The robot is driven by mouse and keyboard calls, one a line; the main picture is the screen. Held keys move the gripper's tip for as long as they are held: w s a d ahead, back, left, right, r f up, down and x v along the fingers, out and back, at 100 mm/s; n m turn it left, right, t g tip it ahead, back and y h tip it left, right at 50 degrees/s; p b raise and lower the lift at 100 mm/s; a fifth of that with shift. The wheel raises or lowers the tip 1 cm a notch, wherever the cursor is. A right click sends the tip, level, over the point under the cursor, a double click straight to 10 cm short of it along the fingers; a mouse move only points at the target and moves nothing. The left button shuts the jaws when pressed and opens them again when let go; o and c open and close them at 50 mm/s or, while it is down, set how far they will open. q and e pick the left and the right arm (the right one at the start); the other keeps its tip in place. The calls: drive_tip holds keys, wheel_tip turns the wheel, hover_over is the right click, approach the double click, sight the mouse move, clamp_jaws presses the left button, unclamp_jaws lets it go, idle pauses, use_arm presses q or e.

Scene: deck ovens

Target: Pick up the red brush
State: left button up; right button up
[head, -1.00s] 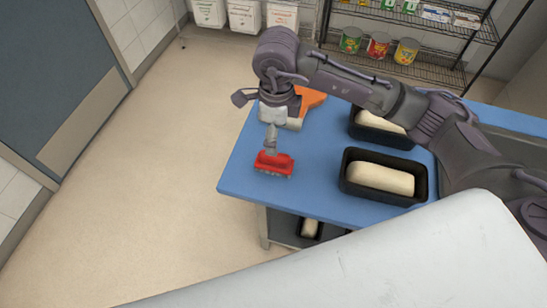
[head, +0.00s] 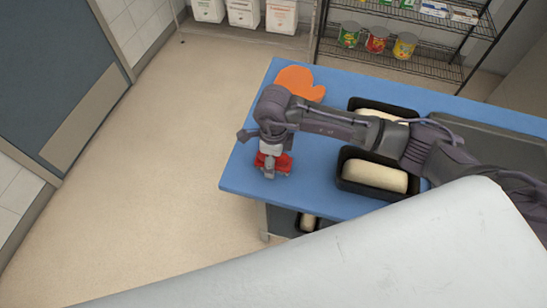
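The red brush (head: 284,164) lies on the blue table top (head: 240,178), near its left front corner. My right arm comes in from the right, and its gripper (head: 268,168) points down at the brush. The gripper covers the middle of the brush, so red shows on both sides of it. Whether the fingers are closed on the brush or only over it cannot be made out. The brush appears to rest at table level. My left gripper is not in view.
An orange mitt-like item (head: 299,82) lies at the table's back left. Two black loaf pans with pale dough, the front one (head: 345,177) nearest, stand right of the brush. A wire shelf (head: 440,70) with cans is behind. Open floor (head: 150,200) lies left.

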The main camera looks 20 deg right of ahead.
drive_tip(key=c, duration=1.3)
drive_tip(key=shift+r, duration=0.45)
drive_tip(key=r+b, duration=0.1)
drive_tip(key=d+r+b, duration=0.1)
drive_tip(key=r, duration=0.1)
drive_tip(key=shift+w+d+r, duration=0.15)
drive_tip(key=shift+r, duration=0.1)
drive_tip(key=shift+w+d+r+b, duration=0.1)
drive_tip(key=shift+d+r+b, duration=0.5)
drive_tip(key=shift+d+r, duration=0.85)
drive_tip(key=shift+w+d+r+b, duration=0.15)
drive_tip(key=shift+d+r+b, duration=0.55)
drive_tip(key=shift+d, duration=1.3)
drive_tip(key=shift+w+d+r+b, duration=0.1)
drive_tip(key=shift+d+r+b, duration=0.4)
drive_tip(key=shift+d+r, duration=1)
drive_tip(key=shift+d+f, duration=0.25)
drive_tip(key=shift+f, duration=0.05)
